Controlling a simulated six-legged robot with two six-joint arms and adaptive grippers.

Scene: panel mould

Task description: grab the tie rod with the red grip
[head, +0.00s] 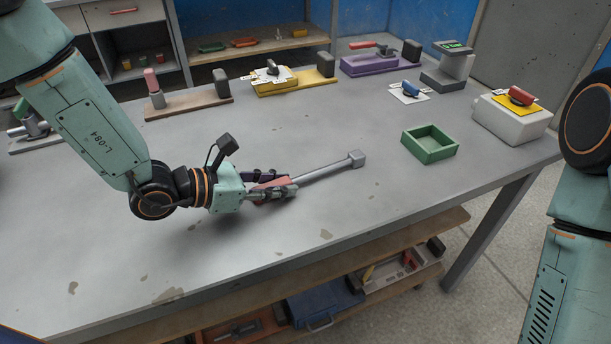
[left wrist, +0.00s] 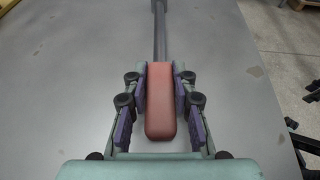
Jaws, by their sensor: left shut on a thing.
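The tie rod (head: 325,171) is a grey metal rod with a block-shaped end, lying over the grey table in the head view. Its red grip (left wrist: 160,102) sits between the purple pads of my left gripper (left wrist: 161,100) in the left wrist view, and the rod (left wrist: 159,35) runs away from me to the top. My left gripper (head: 272,188) is shut on the red grip, which it partly hides in the head view. I cannot tell whether the rod touches the table. My right gripper is not in view.
A green open box (head: 430,145) and a white box with a red handle (head: 512,113) stand on the right of the table (head: 215,270). Several handled fixtures line the back, including a purple base (head: 380,64). The front middle is clear.

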